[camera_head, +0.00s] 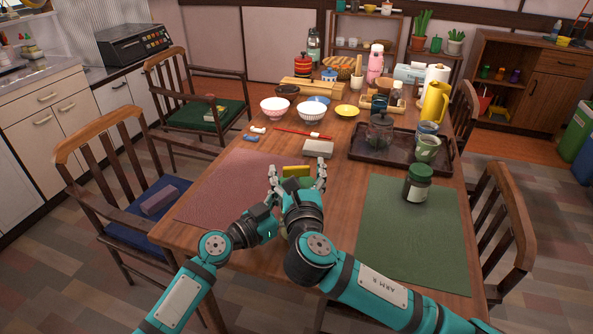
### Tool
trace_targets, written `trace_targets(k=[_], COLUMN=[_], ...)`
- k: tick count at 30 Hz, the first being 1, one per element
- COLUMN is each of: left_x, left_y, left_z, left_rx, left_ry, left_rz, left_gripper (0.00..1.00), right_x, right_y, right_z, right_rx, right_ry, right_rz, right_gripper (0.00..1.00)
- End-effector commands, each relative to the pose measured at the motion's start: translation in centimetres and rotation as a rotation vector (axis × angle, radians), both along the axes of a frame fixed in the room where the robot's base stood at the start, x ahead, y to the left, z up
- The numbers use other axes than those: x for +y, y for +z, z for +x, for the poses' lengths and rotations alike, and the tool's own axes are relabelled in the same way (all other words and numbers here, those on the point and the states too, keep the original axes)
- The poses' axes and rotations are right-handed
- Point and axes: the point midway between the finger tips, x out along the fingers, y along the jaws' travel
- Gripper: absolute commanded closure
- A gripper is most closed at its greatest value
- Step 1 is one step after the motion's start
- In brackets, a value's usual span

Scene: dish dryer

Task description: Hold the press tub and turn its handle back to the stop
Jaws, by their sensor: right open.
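I cannot tell for certain which thing is the press tub. A clear vessel with a dark lid (381,130) stands upright on the dark tray, and no turned handle can be made out on it. My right gripper (304,175) is open over the front middle of the table, with a small yellow and green block (296,170) just beyond or between its fingers; contact is unclear. My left gripper (264,217) is close against the right one's left side, partly overlapped, and its fingers are hard to make out. Neither gripper is at the vessel.
A dark tray (359,157) also holds cups. A green jar (417,184) stands on the green mat (405,240). A grey box (318,149) lies beyond my grippers. Bowls (275,108) and bottles crowd the far end. The red mat (225,190) is mostly bare. Chairs surround the table.

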Motion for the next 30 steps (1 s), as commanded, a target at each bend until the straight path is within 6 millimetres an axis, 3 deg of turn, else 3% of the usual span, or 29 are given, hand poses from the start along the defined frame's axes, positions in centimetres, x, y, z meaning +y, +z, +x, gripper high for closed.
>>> trace_targets(k=[10, 23, 30], left_x=[-0.05, -0.06, -0.04], left_y=[0.01, 0.00, -0.01], left_z=[-0.02, -0.03, -0.02], left_rx=[0.001, 0.001, 0.002], left_ry=[-0.001, -0.001, -0.001], left_rz=[-0.001, -0.001, -0.001], left_gripper=[0.80, 0.80, 0.80], right_x=[0.07, 0.05, -0.03], right_y=[0.02, 0.00, -0.02], right_z=[0.50, 0.47, 0.53], right_rx=[0.000, 0.000, 0.000], right_ry=[0.001, 0.000, 0.016], right_rz=[0.001, 0.000, -0.001], right_gripper=[0.21, 0.76, 0.78])
